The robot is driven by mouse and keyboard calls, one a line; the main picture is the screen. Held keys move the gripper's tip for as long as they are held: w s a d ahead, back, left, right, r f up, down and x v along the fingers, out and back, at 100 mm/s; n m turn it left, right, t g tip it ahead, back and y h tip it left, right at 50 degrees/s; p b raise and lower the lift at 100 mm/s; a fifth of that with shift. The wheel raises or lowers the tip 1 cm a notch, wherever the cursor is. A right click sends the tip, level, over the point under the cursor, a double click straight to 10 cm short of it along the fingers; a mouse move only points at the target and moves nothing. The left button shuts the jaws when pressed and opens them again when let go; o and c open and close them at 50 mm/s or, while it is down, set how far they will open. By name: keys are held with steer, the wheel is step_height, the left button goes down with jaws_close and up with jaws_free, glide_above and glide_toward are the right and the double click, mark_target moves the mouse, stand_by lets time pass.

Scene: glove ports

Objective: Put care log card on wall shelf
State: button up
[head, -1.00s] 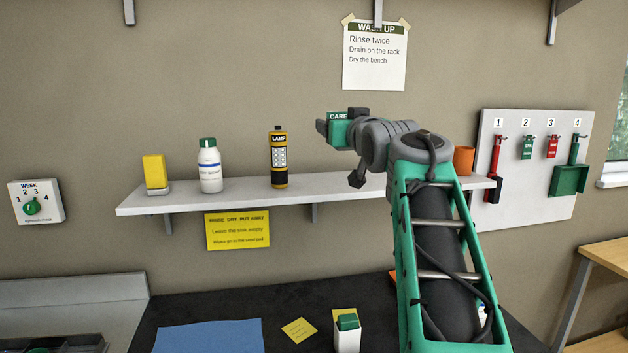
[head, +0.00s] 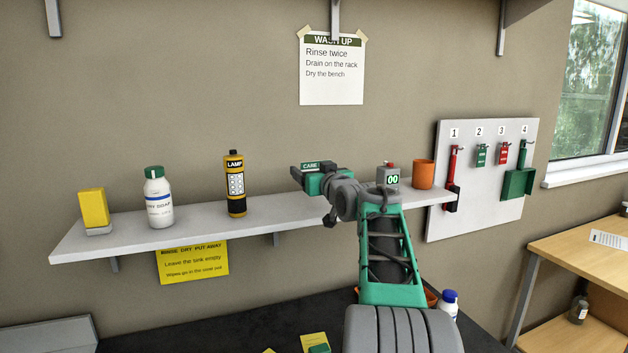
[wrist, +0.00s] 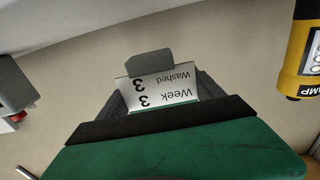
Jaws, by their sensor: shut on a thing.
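The care log card is a small white card with a green header reading "CARE" (head: 311,166). In the wrist view the card (wrist: 160,90) shows "Week 3" and "Washed 3" upside down. My gripper (head: 300,176) is shut on it. The wall shelf (head: 110,240) is a long light-grey board on the wall. In the head view my gripper and the card appear above the shelf, between the lamp and the timer; I cannot tell whether the card touches it. My arm hides part of the shelf.
On the shelf stand a yellow block (head: 93,208), a white soap bottle (head: 158,200), a yellow-black lamp (head: 235,185), a grey timer (head: 388,177) and an orange cup (head: 423,174). A pegboard (head: 480,205) hangs right. Shelf room shows between soap bottle and lamp.

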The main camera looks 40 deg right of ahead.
steer(key=f, duration=0.3)
steer(key=d+f, duration=0.1)
steer(key=shift+w+f+p, duration=0.2)
steer(key=shift+w+p, duration=0.05)
steer(key=shift+p, duration=0.15)
steer(key=shift+f, duration=0.15)
steer(key=shift+f+b, duration=0.1)
steer(key=shift+b, duration=0.2)
steer(key=o, duration=1.3)
